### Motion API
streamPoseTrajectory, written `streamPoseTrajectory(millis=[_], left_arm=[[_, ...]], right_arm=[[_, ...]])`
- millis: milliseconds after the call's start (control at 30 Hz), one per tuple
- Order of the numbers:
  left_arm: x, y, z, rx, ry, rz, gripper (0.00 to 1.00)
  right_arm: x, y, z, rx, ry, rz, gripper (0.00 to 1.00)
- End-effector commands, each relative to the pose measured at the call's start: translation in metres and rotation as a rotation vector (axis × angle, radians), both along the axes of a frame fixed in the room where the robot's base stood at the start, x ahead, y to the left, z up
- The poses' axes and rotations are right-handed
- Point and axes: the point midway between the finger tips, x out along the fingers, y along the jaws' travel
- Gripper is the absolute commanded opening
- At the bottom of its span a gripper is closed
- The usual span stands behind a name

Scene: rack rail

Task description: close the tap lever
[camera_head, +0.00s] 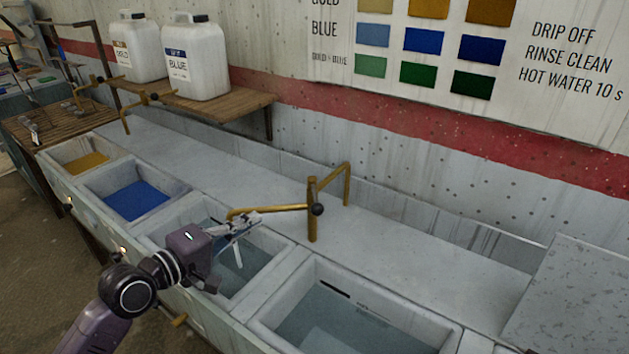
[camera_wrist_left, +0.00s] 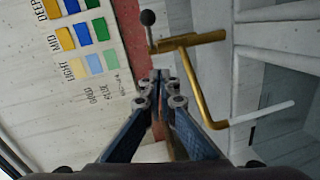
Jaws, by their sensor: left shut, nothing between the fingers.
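The brass tap (camera_head: 312,225) stands on the ledge behind the basins, its spout pointing left over a basin of clear water. Its lever (camera_head: 318,209) ends in a black ball, which also shows at the top of the left wrist view (camera_wrist_left: 148,17). A pale stream (camera_wrist_left: 262,113) falls from the spout tip into the basin (camera_head: 280,250). My left gripper (camera_head: 257,217) is shut and empty, left of the lever; in the head view its fingers overlap the spout. In the left wrist view its fingertips (camera_wrist_left: 160,75) are below the ball, apart from it. My right gripper is out of view.
A second water basin (camera_head: 350,300) lies at the front right. Blue (camera_head: 135,200) and gold (camera_head: 85,163) dye basins are to the left. Another brass tap (camera_head: 127,118) and jugs on a wooden shelf (camera_head: 245,104) stand behind. The ledge right of the tap is clear.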

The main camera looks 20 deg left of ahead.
Motion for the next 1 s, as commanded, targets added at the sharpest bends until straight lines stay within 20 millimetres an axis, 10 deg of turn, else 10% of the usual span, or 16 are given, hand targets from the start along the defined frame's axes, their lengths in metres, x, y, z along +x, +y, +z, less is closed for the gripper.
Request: streamPoseTrajectory(millis=[433, 1000], left_arm=[[0.037, -0.021, 0.006, -0.017, -0.010, -0.011, 0.00], [0.100, -0.075, -0.010, -0.015, -0.008, -0.012, 0.00]], right_arm=[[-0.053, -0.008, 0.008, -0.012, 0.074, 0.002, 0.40], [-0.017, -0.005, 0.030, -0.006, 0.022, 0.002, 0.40]])
